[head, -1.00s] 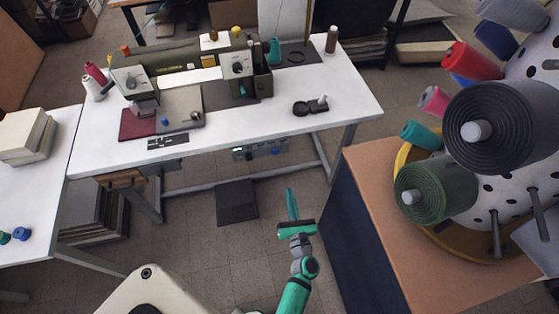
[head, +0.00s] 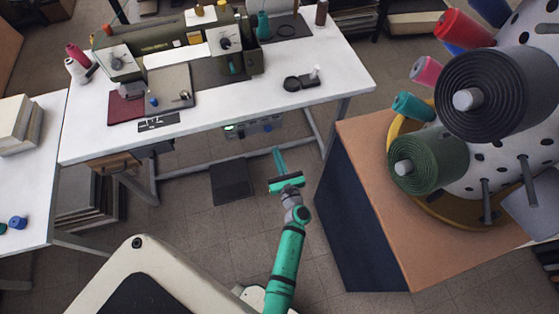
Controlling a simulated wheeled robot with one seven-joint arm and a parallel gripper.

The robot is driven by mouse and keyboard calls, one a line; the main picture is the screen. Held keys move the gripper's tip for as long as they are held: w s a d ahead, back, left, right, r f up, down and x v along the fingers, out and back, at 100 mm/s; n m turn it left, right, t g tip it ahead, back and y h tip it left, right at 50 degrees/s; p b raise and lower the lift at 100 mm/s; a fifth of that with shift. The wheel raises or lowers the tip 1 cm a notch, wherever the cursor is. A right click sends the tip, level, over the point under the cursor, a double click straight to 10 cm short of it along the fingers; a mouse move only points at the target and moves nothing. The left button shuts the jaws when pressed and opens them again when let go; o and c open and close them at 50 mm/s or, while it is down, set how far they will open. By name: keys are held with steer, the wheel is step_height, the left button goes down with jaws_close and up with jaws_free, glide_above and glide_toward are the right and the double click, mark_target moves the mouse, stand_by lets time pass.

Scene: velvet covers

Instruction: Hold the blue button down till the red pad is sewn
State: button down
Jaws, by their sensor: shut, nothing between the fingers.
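A dark red pad (head: 126,108) lies flat on the white sewing table, left of a grey plate (head: 170,90) by the sewing machine (head: 165,50). A small blue round piece (head: 152,102) sits at the plate's left edge. A control box (head: 238,132) is mounted under the table's front edge, with a small green light and a blue button (head: 267,127). My gripper (head: 278,153) is shut and empty, its thin teal fingers pointing towards the table. In the picture its tips are just below the blue button; they look apart from it, though depth is hard to judge.
A brown-topped cabinet (head: 360,160) with large spools stands close on the right. A table leg (head: 330,120) and a low crossbar run near my gripper. A dark foot pedal (head: 231,183) lies on the floor. A side table (head: 30,190) is at left.

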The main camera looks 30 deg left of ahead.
mark_target(269, 130)
steer(key=x, duration=0.8)
steer(key=shift+s, duration=0.1)
steer(key=shift+w+a, duration=0.25)
steer(key=shift+w, duration=0.15)
